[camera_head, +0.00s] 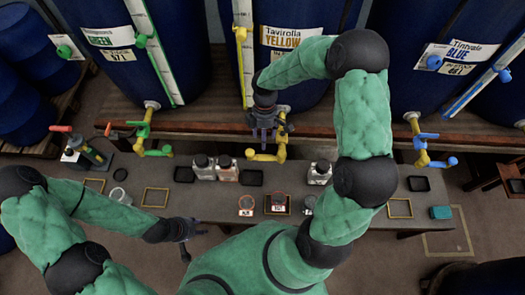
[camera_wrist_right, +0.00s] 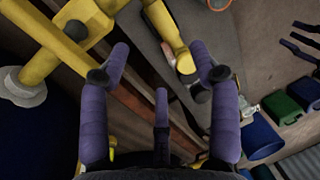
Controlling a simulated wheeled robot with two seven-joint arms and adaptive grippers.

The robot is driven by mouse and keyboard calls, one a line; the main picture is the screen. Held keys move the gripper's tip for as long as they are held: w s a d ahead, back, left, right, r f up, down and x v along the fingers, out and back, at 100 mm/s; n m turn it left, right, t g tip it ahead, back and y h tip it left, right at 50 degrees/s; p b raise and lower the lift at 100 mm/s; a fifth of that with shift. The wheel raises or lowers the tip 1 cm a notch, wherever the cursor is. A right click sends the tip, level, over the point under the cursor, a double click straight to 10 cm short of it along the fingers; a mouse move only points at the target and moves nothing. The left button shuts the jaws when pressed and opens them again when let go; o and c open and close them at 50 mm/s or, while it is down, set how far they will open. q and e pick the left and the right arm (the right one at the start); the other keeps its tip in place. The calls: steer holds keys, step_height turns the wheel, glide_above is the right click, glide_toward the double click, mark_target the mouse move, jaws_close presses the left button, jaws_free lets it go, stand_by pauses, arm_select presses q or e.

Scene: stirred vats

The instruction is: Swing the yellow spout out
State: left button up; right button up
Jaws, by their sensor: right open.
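The yellow spout (camera_head: 266,156) hangs below the tap of the vat labelled yellow (camera_head: 290,38) and points left in the head view. In the right wrist view the yellow spout (camera_wrist_right: 167,30) lies beyond the fingertips, and the thick yellow tap body (camera_wrist_right: 50,40) is at the upper left. My right gripper (camera_head: 265,130) is above the spout, close to the tap. Its purple fingers (camera_wrist_right: 162,65) are spread, with nothing held between them. Contact with the spout cannot be told. My left gripper (camera_head: 190,240) is low over the bench's front edge, fingers apart and empty.
A green tap (camera_head: 143,135) and a blue tap (camera_head: 425,148) stand on either side. The bench (camera_head: 220,205) below holds bottles (camera_head: 204,167), small dark trays (camera_head: 184,174) and yellow-outlined squares (camera_head: 155,197). A wooden ledge (camera_head: 345,128) runs under the vats.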

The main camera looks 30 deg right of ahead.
mark_target(264, 158)
steer(key=f+b, duration=0.1)
steer(key=f, duration=0.2)
steer(key=s+f+b, duration=0.1)
steer(key=f, duration=0.2)
steer(key=a+f+b, duration=0.1)
steer(key=f, duration=0.2)
steer(key=shift+s+f, duration=0.25)
steer(key=shift+s, duration=0.1)
steer(key=shift+c, duration=0.3)
